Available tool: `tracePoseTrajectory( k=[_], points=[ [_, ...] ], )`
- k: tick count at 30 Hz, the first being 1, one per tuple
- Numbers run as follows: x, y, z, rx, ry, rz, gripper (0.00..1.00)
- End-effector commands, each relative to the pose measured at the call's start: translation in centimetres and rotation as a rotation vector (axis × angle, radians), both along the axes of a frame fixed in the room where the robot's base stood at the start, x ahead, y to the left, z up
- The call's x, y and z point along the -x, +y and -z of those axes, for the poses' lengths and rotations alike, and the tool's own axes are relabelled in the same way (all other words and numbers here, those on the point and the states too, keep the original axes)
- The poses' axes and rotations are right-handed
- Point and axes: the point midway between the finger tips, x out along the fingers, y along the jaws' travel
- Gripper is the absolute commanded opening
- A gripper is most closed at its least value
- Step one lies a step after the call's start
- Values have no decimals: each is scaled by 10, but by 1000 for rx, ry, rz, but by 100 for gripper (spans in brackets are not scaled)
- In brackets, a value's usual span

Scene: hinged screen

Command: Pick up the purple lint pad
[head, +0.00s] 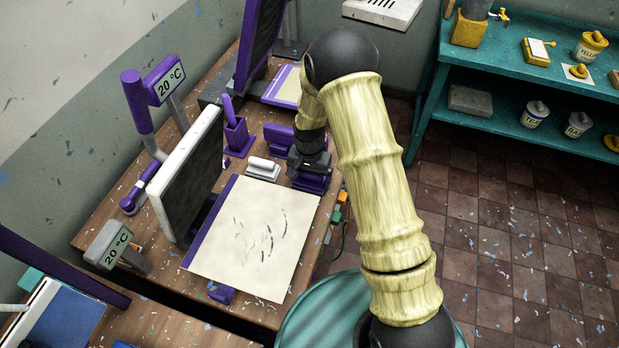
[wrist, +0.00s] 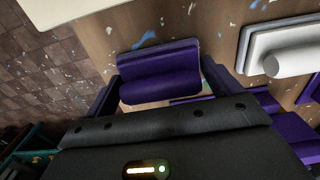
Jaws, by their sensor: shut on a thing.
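The purple lint pad (wrist: 160,72) has a flat base and a rounded grip. In the wrist view it lies between the two fingers of my gripper (wrist: 160,84), which is shut on it. In the head view my gripper (head: 310,168) is over the right side of the desk, with the purple pad (head: 313,183) under it, partly hidden by the gripper. I cannot tell whether the pad touches the desk. A similar white pad (head: 263,169) lies just left of the gripper; it also shows in the wrist view (wrist: 284,52).
Another purple object (head: 279,136) stands behind the gripper. A drawing sheet (head: 250,237) lies in front. A purple pen holder (head: 238,136) and a white-framed screen (head: 187,177) stand to the left. A teal shelf (head: 510,90) is at the right, beyond open tiled floor.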

Motion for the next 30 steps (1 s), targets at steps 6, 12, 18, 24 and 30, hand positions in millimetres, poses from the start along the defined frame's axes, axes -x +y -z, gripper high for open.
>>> tracePoseTrajectory(
  k=[6, 12, 18, 24, 30],
  points=[
    [-1, 0, -20, 0, -4, 0, 66],
    [-1, 0, -56, -1, -6, 0, 66],
    [-1, 0, -89, -1, -4, 0, 66],
    [0, 0, -99, 0, 0, 0, 66],
    [0, 0, -99, 0, 0, 0, 66]
  ],
)
